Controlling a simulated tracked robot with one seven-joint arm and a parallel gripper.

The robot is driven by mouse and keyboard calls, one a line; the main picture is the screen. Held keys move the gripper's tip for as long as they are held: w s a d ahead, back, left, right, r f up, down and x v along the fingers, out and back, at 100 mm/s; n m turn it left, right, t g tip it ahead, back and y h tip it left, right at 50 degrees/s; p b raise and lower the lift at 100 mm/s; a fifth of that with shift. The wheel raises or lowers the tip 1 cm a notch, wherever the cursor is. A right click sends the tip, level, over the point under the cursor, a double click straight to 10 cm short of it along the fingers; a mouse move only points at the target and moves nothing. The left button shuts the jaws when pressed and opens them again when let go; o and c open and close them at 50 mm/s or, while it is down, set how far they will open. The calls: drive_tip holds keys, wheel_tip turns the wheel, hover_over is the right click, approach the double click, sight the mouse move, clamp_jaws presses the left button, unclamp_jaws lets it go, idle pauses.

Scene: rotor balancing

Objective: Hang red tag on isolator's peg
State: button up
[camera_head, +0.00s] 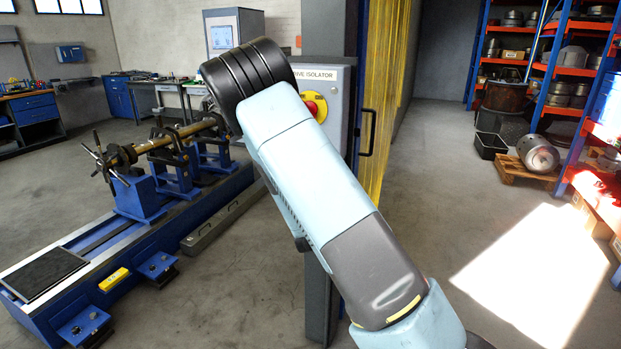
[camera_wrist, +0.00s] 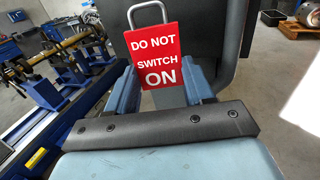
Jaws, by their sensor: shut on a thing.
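The red tag (camera_wrist: 158,58) reads "DO NOT SWITCH ON" and has a grey loop (camera_wrist: 147,10) at its top. My gripper (camera_wrist: 160,82) is shut on the tag's lower part, and the tag stands upright with a slight tilt. In the head view my arm hides the gripper and the tag. The isolator (camera_head: 337,90) is a light grey box with a label on top. Its red knob on a yellow plate (camera_head: 315,106) shows just past my arm. The peg is not visible in either view. A dark grey upright surface (camera_wrist: 205,35) stands behind the tag in the wrist view.
A yellow curtain (camera_head: 392,90) and a door handle (camera_head: 368,133) are right of the isolator. The blue balancing machine (camera_head: 100,258) with its rotor (camera_head: 160,143) stands at left. Shelves (camera_head: 570,75) stand at far right. The floor between them and the isolator is open.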

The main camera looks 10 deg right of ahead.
drive_tip(key=s+a+r+m+g+h, duration=0.35)
drive_tip(key=s+r+h, duration=0.25)
drive_tip(key=s+r, duration=0.6)
drive_tip(key=x, duration=0.8)
drive_tip(key=shift+w+a+f+t, duration=0.2)
drive_tip(key=shift+w+f+t, duration=0.15)
drive_tip(key=shift+f+t, duration=0.1)
idle(1.1)
drive_tip(key=shift+w+m, duration=0.1)
drive_tip(key=shift+m, duration=0.15)
idle(0.4)
drive_tip(key=o, duration=1.3)
drive_tip(key=shift+c, duration=0.2)
